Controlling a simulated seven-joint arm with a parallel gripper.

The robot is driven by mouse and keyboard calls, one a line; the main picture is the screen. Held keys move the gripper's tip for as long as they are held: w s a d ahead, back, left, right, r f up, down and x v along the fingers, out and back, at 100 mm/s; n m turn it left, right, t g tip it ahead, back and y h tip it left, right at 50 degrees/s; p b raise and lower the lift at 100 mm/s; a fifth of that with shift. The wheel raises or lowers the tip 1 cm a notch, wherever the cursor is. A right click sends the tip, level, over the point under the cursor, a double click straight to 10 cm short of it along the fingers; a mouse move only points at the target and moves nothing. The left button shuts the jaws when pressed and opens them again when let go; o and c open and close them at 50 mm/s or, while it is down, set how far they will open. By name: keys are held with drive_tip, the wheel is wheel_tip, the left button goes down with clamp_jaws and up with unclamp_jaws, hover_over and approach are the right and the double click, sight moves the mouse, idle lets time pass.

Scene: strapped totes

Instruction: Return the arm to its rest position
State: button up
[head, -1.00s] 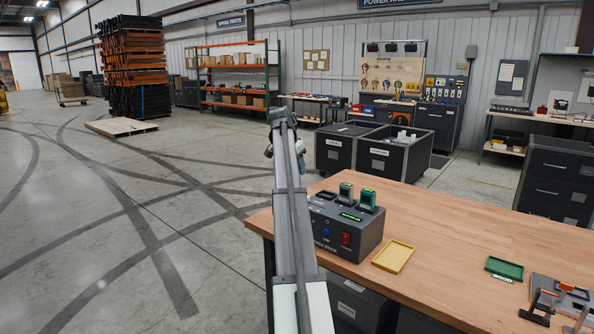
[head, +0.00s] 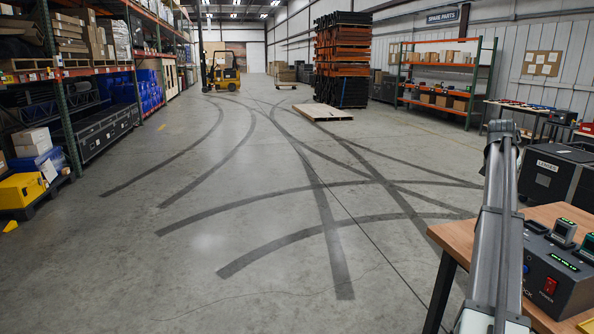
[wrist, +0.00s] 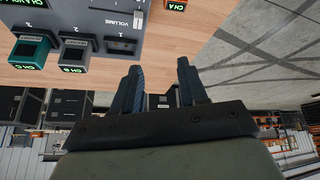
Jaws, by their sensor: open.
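My gripper (wrist: 158,68) shows in the wrist view with its two dark fingers apart and nothing between them. In the head view my arm rises at the right side, and its fingers cannot be made out there. The dark power box (head: 560,285) stands on the wooden workbench (head: 462,238) at the lower right, partly behind my arm. In the wrist view the box (wrist: 100,20) is at the upper left, apart from the fingers. A teal module (wrist: 30,50) and a grey module (wrist: 75,54) sit in it; the slot marked 1 looks empty.
A dark tote (head: 547,172) stands behind the bench at the right. Open concrete floor (head: 250,220) fills the middle. A forklift (head: 222,72), stacked racks (head: 342,60), a flat pallet (head: 318,112) and shelving are farther off. A yellow bin (head: 20,190) is at the left.

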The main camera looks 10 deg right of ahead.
drive_tip(key=s+a+f+n+y, duration=0.25)
drive_tip(key=a+f, duration=0.85)
drive_tip(key=f, duration=0.6)
drive_tip(key=s+a+f+n+g+y, duration=0.15)
drive_tip(key=s+a+f, duration=0.25)
drive_tip(key=a+f, duration=1)
drive_tip(key=s+a+f+n+t+y, duration=0.1)
drive_tip(key=s+a+f+n, duration=0.2)
drive_tip(key=a+f, duration=1.1)
drive_tip(key=s+a+f+n+g+y, duration=0.1)
drive_tip(key=s+a+f+g, duration=0.1)
drive_tip(key=s+a+f, duration=0.55)
drive_tip(key=s+a+f+n+g, duration=0.1)
drive_tip(key=s+a+f, duration=0.4)
drive_tip(key=f, duration=0.6)
drive_tip(key=s+a+f+n+g, duration=0.2)
drive_tip(key=s+a+f, duration=0.3)
drive_tip(key=s+a, duration=0.3)
drive_tip(key=s+a+f+n+g, duration=0.2)
drive_tip(key=s+a+f, duration=0.4)
drive_tip(key=s, duration=0.6)
drive_tip(key=shift+s+a+g+h, duration=0.3)
drive_tip(key=shift+a+g, duration=0.25)
drive_tip(key=shift+a, duration=0.55)
drive_tip(key=shift+r, duration=0.1)
